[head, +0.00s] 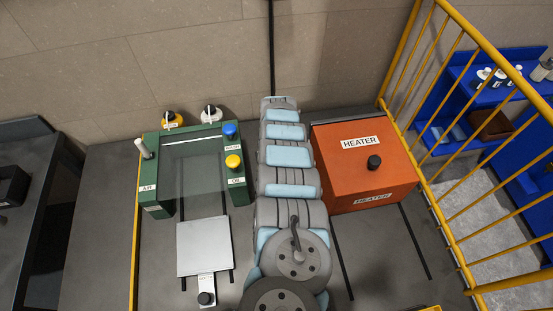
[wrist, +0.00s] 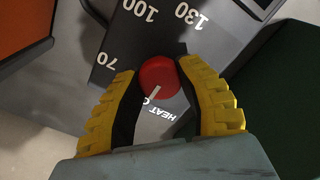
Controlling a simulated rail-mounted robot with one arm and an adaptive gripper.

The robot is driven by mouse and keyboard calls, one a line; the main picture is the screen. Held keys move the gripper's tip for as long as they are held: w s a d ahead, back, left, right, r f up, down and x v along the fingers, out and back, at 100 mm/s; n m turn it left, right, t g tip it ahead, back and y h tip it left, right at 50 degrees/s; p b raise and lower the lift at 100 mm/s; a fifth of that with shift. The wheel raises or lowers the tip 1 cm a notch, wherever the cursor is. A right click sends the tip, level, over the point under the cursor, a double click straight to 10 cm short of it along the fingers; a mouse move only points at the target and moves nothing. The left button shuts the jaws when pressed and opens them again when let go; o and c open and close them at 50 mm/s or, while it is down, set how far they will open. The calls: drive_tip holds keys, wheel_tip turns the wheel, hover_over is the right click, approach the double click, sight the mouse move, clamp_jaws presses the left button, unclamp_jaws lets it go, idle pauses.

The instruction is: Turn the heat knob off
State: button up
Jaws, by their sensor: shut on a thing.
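In the wrist view, the heat knob (wrist: 159,79) is a round red knob with a pale pointer line. It sits on a dark grey panel (wrist: 188,36) with the printed marks 70, 100 and 130 and a partly hidden label starting with HEAT. My gripper (wrist: 160,84) has yellow ribbed fingers with dark inner pads. The fingers are on both sides of the knob and shut on it. The pointer line slants toward the lower left of the picture, near the label. In the head view, my arm covers the knob and the gripper.
The orange heater box (head: 362,165) stands right of my arm. The green press frame (head: 158,203) with blue and yellow buttons stands to the left, with a light plate (head: 204,245) before it. A yellow railing (head: 447,215) bounds the right side.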

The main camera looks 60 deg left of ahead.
drive_tip(key=shift+f, duration=0.1)
drive_tip(key=o, duration=1.2)
drive_tip(key=shift+o, duration=0.2)
wheel_tip(320, 180, up, 12)
idle(0.4)
